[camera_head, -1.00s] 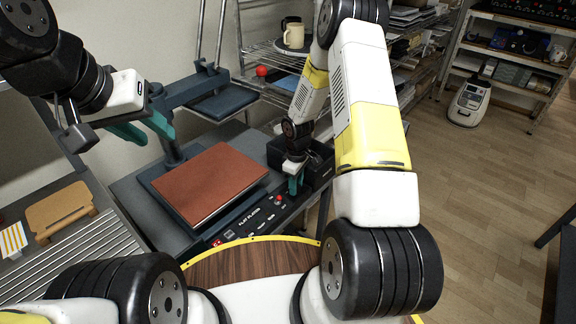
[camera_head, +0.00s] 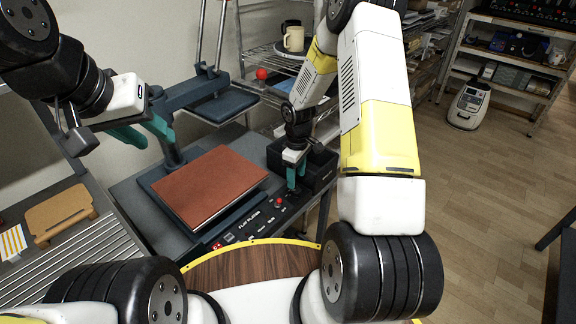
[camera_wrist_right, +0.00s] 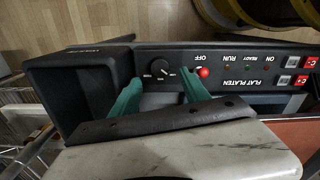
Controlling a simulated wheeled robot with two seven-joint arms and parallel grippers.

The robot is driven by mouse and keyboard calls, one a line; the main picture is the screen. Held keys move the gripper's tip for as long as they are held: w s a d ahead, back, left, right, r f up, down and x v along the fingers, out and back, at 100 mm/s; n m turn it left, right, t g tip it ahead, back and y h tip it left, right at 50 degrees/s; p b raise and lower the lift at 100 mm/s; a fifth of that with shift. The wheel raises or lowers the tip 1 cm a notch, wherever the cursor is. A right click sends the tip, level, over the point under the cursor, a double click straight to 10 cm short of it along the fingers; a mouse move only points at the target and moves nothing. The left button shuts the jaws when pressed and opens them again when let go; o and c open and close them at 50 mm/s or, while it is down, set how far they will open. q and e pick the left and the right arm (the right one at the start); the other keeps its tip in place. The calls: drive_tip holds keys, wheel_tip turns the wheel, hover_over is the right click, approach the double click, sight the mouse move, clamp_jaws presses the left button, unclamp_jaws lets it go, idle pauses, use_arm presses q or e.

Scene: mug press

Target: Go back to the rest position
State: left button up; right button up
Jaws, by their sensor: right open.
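My right gripper (camera_head: 296,178) is above the front right of the flat press, over the end of its control panel (camera_head: 250,221) and beside a dark bin (camera_head: 320,168). In the right wrist view its teal fingers (camera_wrist_right: 160,93) are apart with nothing between them. A black knob (camera_wrist_right: 160,68) and a red button (camera_wrist_right: 204,72) on the panel show beyond the fingertips. My left gripper (camera_head: 144,133) hangs at the left, near the press's upright. Its teal fingers look apart and empty.
The press has a red-brown pad (camera_head: 210,184). A red ball knob (camera_head: 261,73) stands behind it. The floor at right is mostly clear.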

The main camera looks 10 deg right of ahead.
drive_tip(key=shift+r, duration=1)
drive_tip(key=shift+r, duration=0.15)
drive_tip(key=s+r+m+t, duration=0.1)
drive_tip(key=s+r+m, duration=0.15)
drive_tip(key=r, duration=0.75)
drive_tip(key=s+r+m+t, duration=0.1)
drive_tip(key=s+r, duration=0.2)
drive_tip(key=r, duration=0.7)
drive_tip(key=s+a+r+m+t+y, duration=0.1)
drive_tip(key=s+r+m+t, duration=0.1)
drive_tip(key=s+r, duration=0.5)
drive_tip(key=s+a+r+m+t+y, duration=0.1)
drive_tip(key=s+r+m+t, duration=0.1)
drive_tip(key=s+r+m, duration=0.2)
drive_tip(key=s+r, duration=0.3)
drive_tip(key=s, duration=0.4)
drive_tip(key=shift+s, duration=0.35)
drive_tip(key=shift+a, duration=0.1)
